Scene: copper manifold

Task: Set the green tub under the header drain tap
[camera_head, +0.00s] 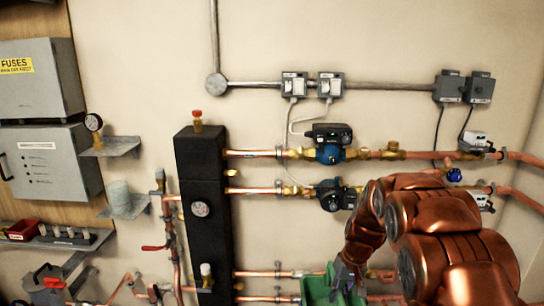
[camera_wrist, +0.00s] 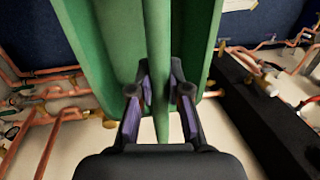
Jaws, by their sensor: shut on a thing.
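The green tub (camera_head: 316,291) is at the bottom of the head view, right of the tall black header (camera_head: 203,165). My gripper (camera_head: 347,276) is shut on the tub's wall. In the wrist view my gripper's fingers (camera_wrist: 160,92) pinch a green wall of the tub (camera_wrist: 105,40) from both sides. A small brass fitting with a pale top (camera_head: 206,271) sits low on the header's front; it looks like the drain tap. The tub is to the right of it, apart. The tub's base is cut off by the head view's lower edge.
Copper pipes with pumps (camera_head: 330,152) run right from the header. Lower pipes (camera_head: 268,274) pass close to the tub. A red-handled valve (camera_head: 155,248) and more pipework stand left of the header. A grey shelf (camera_head: 125,207) juts from the wall.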

